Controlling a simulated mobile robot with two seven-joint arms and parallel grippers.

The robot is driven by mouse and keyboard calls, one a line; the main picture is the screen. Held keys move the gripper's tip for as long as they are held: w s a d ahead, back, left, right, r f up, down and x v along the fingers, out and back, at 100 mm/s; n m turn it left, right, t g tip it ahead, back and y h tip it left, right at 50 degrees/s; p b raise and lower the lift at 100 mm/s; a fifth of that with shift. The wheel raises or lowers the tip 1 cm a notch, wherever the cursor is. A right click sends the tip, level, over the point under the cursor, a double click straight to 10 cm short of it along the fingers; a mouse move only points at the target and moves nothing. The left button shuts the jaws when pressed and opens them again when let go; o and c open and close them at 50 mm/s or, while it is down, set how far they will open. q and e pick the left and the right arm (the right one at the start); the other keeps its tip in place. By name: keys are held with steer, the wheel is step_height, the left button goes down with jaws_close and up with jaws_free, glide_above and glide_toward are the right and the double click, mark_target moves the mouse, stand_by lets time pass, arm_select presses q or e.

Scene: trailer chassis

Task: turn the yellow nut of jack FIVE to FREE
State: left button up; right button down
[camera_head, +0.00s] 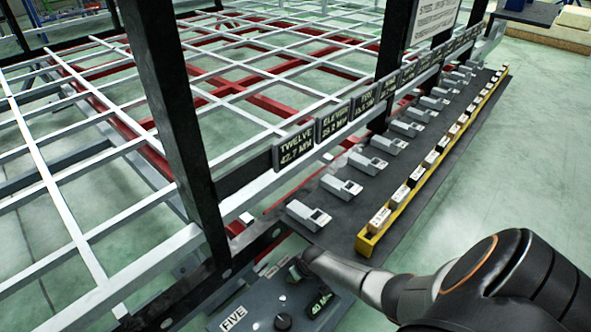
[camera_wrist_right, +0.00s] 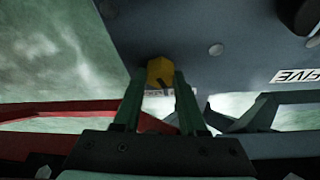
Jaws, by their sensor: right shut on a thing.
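The grey box of jack FIVE (camera_head: 262,303) is at the bottom of the head view, with a FIVE plate (camera_head: 233,318) and a black knob on it. The same plate shows upside down in the right wrist view (camera_wrist_right: 297,76). The yellow nut (camera_wrist_right: 160,70) sticks out from the grey surface in the wrist view. My right gripper (camera_wrist_right: 161,82) is shut on it, one finger on each side. In the head view my right arm reaches the box's back edge, and the nut is hidden there. A small pale label behind the fingers is partly covered and unreadable. My left gripper is not in view.
A white lattice chassis (camera_head: 110,210) with a black post (camera_head: 172,110) stands left of the box. A dark mat (camera_head: 345,215) holds a row of grey blocks and a yellow rail (camera_head: 372,241) with small tags. Open green floor lies to the right.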

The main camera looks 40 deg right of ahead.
steer(key=shift+s+f+n, duration=0.1)
steer(key=shift+n, duration=0.5)
steer(key=shift+c, duration=2.3)
jaws_free()
